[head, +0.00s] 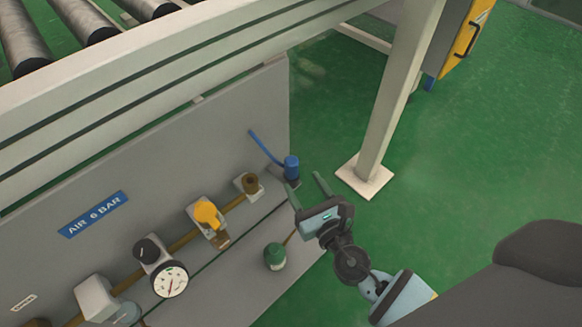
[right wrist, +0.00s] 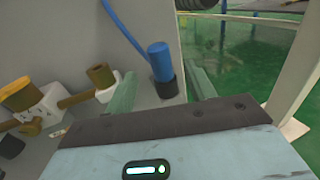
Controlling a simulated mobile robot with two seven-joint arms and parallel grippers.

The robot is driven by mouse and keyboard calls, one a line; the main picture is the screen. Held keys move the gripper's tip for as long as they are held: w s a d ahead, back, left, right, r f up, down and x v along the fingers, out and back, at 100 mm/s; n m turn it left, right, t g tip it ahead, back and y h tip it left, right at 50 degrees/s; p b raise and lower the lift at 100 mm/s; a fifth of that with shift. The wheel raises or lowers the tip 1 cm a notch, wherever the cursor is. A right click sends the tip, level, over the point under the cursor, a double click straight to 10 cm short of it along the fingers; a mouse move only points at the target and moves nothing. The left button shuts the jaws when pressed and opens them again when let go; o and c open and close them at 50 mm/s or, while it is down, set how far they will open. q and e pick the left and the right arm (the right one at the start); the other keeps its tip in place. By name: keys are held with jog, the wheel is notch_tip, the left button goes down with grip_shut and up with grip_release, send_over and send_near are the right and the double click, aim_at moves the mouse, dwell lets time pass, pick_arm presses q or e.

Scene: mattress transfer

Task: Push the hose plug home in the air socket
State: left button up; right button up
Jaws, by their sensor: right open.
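The blue hose plug (head: 291,168) has a thin blue hose running from its top to the panel. In the right wrist view the plug (right wrist: 161,62) stands upright in a dark round base (right wrist: 167,88). A brass socket (head: 250,184) on a white block, likely the air socket, is to its left on the grey panel; it also shows in the right wrist view (right wrist: 101,76). My right gripper (head: 307,186) is open and empty, with its green fingers pointing toward the plug. In the wrist view the plug appears between the fingers; contact is not visible. My left gripper is out of view.
The grey panel (head: 120,160) carries a yellow valve (head: 207,214), a pressure gauge (head: 170,281) and a green knob (head: 275,256). A beige post (head: 395,100) stands on the green floor to the right. Conveyor beams run above the panel.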

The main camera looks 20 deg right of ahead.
aim_at(295, 169)
jog(key=shift+w+a+f+b, duration=0.1)
jog(key=shift+w+b, duration=0.15)
jog(key=shift+w, duration=1.5)
jog(key=shift+w+a+f+b, duration=0.1)
jog(key=shift+w+b, duration=0.15)
jog(key=shift+w, duration=1.5)
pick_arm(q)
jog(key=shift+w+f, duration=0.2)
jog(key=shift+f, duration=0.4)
pick_arm(e)
jog(key=shift+r, duration=0.1)
jog(key=c, duration=1.1)
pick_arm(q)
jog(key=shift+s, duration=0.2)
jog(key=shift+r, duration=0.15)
pick_arm(e)
jog(key=shift+r, duration=0.1)
